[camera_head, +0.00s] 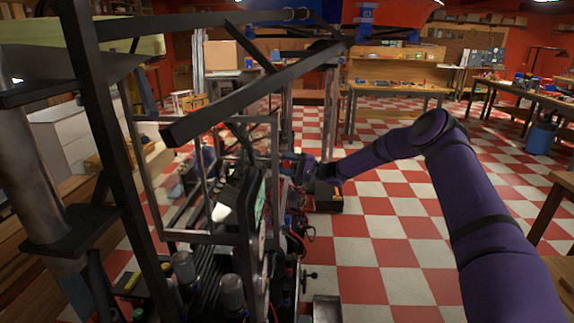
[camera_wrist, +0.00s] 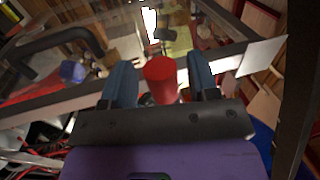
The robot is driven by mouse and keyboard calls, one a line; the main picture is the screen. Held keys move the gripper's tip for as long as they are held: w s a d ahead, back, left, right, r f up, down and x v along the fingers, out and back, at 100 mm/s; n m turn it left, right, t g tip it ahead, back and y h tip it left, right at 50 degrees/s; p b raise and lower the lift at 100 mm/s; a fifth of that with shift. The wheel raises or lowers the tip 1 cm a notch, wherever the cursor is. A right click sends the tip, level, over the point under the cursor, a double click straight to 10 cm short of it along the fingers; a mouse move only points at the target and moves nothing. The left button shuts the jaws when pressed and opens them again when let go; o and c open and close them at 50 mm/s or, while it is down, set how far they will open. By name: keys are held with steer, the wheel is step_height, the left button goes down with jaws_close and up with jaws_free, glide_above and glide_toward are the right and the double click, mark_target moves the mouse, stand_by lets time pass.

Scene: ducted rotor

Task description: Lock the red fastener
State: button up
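The red fastener (camera_wrist: 161,80) is a short red cylinder in the wrist view, in front of a grey metal frame bar. The two blue-grey fingers of my gripper (camera_wrist: 162,85) stand on either side of it, with a narrow gap showing on each side. My gripper is open, and the far end of the fastener is hidden. In the head view my gripper (camera_head: 302,166) reaches in at the right side of the dark machine, and I cannot make out the fastener there.
The dark machine frame (camera_head: 270,95), with bars, clear panels and cables (camera_head: 297,240), fills the left of the head view. A pale panel (camera_wrist: 262,55) juts out right of my fingers in the wrist view. The checkered floor (camera_head: 385,265) is clear right of the machine. Workbenches (camera_head: 395,88) stand behind.

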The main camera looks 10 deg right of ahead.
steer(key=shift+d, duration=0.1)
steer(key=v, duration=1)
steer(key=shift+d, duration=0.25)
steer(key=shift+s+f, duration=0.1)
steer(key=s+a+r+n+g+h, duration=0.2)
steer(key=s+a+r+g+h, duration=0.25)
steer(key=s+r, duration=0.5)
steer(key=s+a+r+n+g+h, duration=0.3)
steer(key=s+a+r+h, duration=0.3)
steer(key=s+r, duration=0.4)
steer(key=s+d+r+t+h, duration=0.2)
steer(key=s+h, duration=0.1)
steer(key=s, duration=0.8)
steer(key=s+d+r+m+t+h, duration=0.1)
steer(key=s+d+r+t+h, duration=0.1)
steer(key=s, duration=1)
steer(key=s+d+r+t+h, duration=0.2)
steer(key=s+d+r+h, duration=0.1)
steer(key=s, duration=0.9)
steer(key=shift+d+r+m+h, duration=0.3)
steer(key=shift+d+r+h, duration=0.05)
steer(key=shift+d+r, duration=0.4)
